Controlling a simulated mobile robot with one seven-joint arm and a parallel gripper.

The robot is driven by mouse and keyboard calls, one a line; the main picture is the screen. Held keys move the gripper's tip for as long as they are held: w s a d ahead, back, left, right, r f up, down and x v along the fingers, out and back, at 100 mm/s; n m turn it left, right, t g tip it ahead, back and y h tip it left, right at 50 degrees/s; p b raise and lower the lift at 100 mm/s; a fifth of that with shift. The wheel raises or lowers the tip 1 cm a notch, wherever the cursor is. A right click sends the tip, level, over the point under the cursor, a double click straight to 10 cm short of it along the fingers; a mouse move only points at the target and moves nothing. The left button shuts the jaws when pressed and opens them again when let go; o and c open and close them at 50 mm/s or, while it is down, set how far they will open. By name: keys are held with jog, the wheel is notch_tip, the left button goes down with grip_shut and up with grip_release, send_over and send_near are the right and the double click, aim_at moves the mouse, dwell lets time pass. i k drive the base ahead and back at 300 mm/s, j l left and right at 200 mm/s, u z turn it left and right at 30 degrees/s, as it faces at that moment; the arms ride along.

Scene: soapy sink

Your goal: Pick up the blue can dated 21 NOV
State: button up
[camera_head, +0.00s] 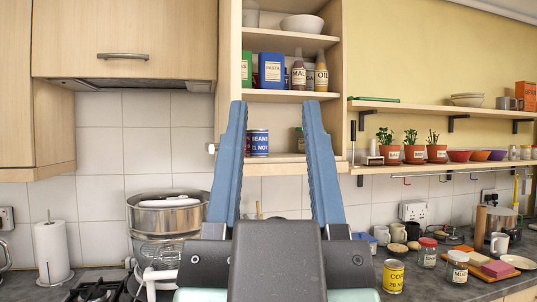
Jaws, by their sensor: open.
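A blue can (259,142) stands upright on the bottom shelf of the open wall cupboard. Its white label shows BEANS and a date that looks like 21 NOV, though the print is small. My gripper (276,104) is open, with its two blue fingers pointing up toward the cupboard. In the picture the can lies between the fingers, nearer the left one. Nothing shows held, and I cannot tell how far the fingertips are from the can.
A greenish container (299,140) is partly hidden behind the right finger on the same shelf. Boxes (271,72) and bottles crowd the shelf above. The cupboard's right side wall (336,125) stands close to the right finger. A yellow can (393,276) stands on the counter.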

aim_at(260, 139)
jog(key=i+l, duration=0.15)
jog(key=i, duration=0.85)
jog(key=l+u, duration=0.25)
jog(key=l, duration=0.8)
jog(key=l+u, duration=0.25)
jog(key=l, duration=0.85)
jog(key=i+u, duration=0.1)
jog(key=u, duration=0.3)
jog(key=i+l+u, duration=0.1)
jog(key=u, duration=0.3)
jog(key=i+l+u, duration=0.1)
jog(key=u, duration=0.35)
jog(key=i+l+u, duration=0.1)
jog(key=l, duration=0.35)
jog(key=i+l+u, duration=0.15)
jog(key=l, duration=0.3)
jog(key=i+l+u, duration=0.1)
jog(key=l, duration=0.35)
jog(key=i+l+u, duration=0.15)
jog(key=l, duration=0.35)
jog(key=i, duration=0.05)
